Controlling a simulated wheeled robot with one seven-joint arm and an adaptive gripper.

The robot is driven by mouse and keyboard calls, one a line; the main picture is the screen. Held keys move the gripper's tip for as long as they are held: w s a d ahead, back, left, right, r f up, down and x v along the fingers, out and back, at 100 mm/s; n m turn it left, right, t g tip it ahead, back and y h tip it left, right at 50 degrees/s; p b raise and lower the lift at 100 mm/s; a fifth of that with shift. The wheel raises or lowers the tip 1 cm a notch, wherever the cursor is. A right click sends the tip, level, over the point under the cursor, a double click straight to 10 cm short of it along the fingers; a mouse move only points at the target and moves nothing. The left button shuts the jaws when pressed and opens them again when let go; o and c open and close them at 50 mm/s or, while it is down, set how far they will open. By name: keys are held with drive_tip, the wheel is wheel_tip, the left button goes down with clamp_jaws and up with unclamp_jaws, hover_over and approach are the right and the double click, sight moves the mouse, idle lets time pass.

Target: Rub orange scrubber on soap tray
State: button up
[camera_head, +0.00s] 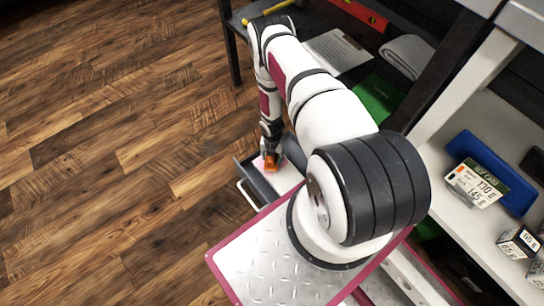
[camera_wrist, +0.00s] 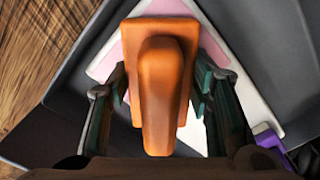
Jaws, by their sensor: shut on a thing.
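The orange scrubber (camera_wrist: 158,85) is held by its handle between the two fingers of my gripper (camera_wrist: 160,92), which is shut on it. In the head view the scrubber (camera_head: 271,163) shows small below my gripper (camera_head: 271,148). Under it is a white and pink flat thing, which seems to be the soap tray (camera_wrist: 250,90), with a pink part (camera_wrist: 106,64) showing to the left of the scrubber. The scrubber hides its middle. I cannot tell whether the scrubber touches it.
A dark grey open drawer (camera_wrist: 55,95) surrounds the tray. A purple thing (camera_wrist: 268,136) lies at its right. Wood floor (camera_head: 110,150) is clear at left.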

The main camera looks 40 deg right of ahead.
drive_tip(key=shift+f+b, duration=0.55)
drive_tip(key=shift+b, duration=0.2)
idle(2.0)
drive_tip(key=shift+r, duration=0.1)
drive_tip(key=shift+r+p, duration=2.35)
drive_tip(key=shift+r, duration=1.1)
